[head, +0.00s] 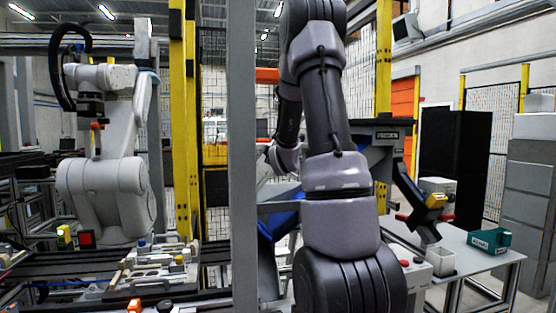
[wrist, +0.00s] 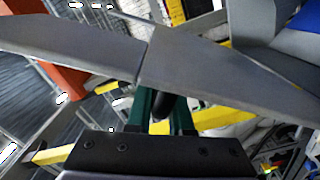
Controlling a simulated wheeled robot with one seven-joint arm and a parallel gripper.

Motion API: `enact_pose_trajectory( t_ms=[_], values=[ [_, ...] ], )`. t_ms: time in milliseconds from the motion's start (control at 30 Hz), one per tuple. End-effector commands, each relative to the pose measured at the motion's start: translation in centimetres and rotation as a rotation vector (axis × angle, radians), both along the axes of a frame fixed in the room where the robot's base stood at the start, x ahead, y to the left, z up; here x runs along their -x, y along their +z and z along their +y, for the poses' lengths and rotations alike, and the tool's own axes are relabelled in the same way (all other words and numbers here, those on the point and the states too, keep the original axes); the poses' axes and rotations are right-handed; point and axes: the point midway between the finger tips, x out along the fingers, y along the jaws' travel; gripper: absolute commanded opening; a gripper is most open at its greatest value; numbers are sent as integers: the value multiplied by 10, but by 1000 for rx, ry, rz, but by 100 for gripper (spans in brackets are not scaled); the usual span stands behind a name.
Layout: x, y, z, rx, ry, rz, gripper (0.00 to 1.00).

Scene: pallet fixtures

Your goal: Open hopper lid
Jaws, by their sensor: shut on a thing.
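In the wrist view, my gripper (wrist: 162,100) has its dark green fingers closed around a dark rounded piece (wrist: 163,106), which looks like the lid's handle. Right beyond the fingertips, a grey panel (wrist: 205,72), seemingly the hopper lid, crosses the picture at a tilt, with a seam near its middle. In the head view, my arm covers the centre and hides most of the hopper. Blue and grey hopper parts (head: 283,222) show behind the arm. The lid and the fingertips cannot be made out clearly there.
A grey post (head: 242,150) stands close to the left of my arm. A white robot arm (head: 108,180) stands left behind a conveyor with fixtures.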

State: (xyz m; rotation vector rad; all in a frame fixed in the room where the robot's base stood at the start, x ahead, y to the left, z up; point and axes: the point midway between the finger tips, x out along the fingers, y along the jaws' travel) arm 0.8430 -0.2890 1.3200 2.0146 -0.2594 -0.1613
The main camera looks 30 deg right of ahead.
Motion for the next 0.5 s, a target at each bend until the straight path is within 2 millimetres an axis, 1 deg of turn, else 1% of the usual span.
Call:
enact_pose_trajectory(
  t_ms=[33,200,400,500],
  values=[
    [-2,7,6,30,2,-1,0],
    [-6,12,20,50,1,4,0],
    [-8,15,30,48,1,5,0],
    [-9,15,32,47,1,5,0]
  ],
)
